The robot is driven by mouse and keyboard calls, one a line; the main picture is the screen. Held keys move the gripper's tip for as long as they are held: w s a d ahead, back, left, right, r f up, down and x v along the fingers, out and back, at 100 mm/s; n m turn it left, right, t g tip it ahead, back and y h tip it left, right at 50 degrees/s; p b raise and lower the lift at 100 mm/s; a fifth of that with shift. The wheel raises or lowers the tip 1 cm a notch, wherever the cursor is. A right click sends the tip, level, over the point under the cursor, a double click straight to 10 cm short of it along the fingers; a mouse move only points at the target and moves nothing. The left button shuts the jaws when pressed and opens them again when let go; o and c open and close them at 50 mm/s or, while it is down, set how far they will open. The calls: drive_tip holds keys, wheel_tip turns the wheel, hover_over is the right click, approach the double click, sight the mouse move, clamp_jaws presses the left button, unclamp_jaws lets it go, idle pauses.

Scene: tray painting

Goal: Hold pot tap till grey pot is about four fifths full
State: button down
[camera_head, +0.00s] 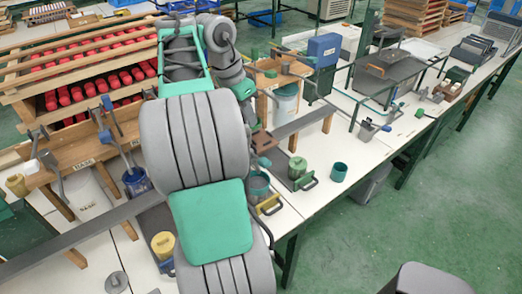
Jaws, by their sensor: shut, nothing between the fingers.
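My arm fills the middle of the head view, and its wrist bends down behind it to my gripper (262,143), small and partly hidden by the arm. It is shut and empty, close to the wooden stand at the bench's middle. A teal-rimmed pot (259,184) with greyish contents stands just below it, partly covered by my arm. I cannot tell whether this is the grey pot or how full it is. A small grey container (367,131) with a handle stands farther right. I cannot make out the pot tap clearly, nor whether my gripper touches it.
A teal cup (339,172) stands near the bench's front edge, right of a green-topped item (298,168). A white bucket (285,103) sits by the wooden stand. A blue pot (136,181) and a rack of red pieces (90,85) are left.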

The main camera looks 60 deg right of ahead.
sight(264, 159)
drive_tip(key=b+x, duration=0.2)
drive_tip(key=x, duration=0.2)
drive_tip(key=b+x, duration=0.2)
drive_tip(key=x, duration=0.3)
drive_tip(key=a+b+x, duration=0.1)
drive_tip(key=x, duration=0.3)
drive_tip(key=shift+f+b, duration=0.4)
drive_tip(key=shift+f, duration=0.1)
